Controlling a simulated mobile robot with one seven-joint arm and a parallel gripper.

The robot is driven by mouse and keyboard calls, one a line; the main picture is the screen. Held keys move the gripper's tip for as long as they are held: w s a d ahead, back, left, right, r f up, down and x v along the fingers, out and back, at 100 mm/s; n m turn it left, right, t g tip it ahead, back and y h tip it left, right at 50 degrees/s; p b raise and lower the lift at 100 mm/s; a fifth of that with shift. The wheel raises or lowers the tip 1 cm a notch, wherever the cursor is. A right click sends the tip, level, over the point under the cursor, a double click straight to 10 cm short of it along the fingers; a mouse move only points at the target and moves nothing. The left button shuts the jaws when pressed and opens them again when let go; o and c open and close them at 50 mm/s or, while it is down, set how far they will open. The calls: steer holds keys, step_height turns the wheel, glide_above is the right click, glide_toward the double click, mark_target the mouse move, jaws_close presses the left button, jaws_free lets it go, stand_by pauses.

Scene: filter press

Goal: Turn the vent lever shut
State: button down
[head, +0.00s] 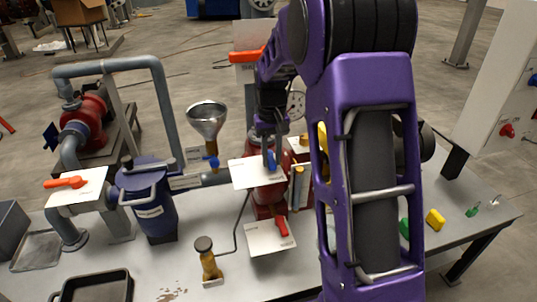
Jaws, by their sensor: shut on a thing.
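My gripper (270,160) is in the middle of the head view, pointing down over a white plate (243,177). It is shut on a small blue lever (272,161), which stands on top of this plate. The jaws hide much of the lever, so its exact angle is hard to tell. The plate sits above a red housing (263,197). The writing on the plates is too small to read, so I cannot confirm from a label that this is the vent lever.
Other levers stand close by: a blue one (212,161) under the metal funnel (207,118), a red one (282,228) in front, and orange ones at left (65,182) and behind (247,57). A blue vessel (149,203) stands left. My purple arm hides the right-centre.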

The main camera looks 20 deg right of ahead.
mark_target(273, 161)
steer(key=shift+d+r+n, duration=0.1)
steer(key=shift+d+n, duration=0.1)
steer(key=shift+n, duration=0.3)
steer(key=c, duration=0.7)
jaws_free()
step_height(273, 161, up, 17)
steer(key=shift+r+p, duration=0.2)
steer(key=shift+p, duration=0.65)
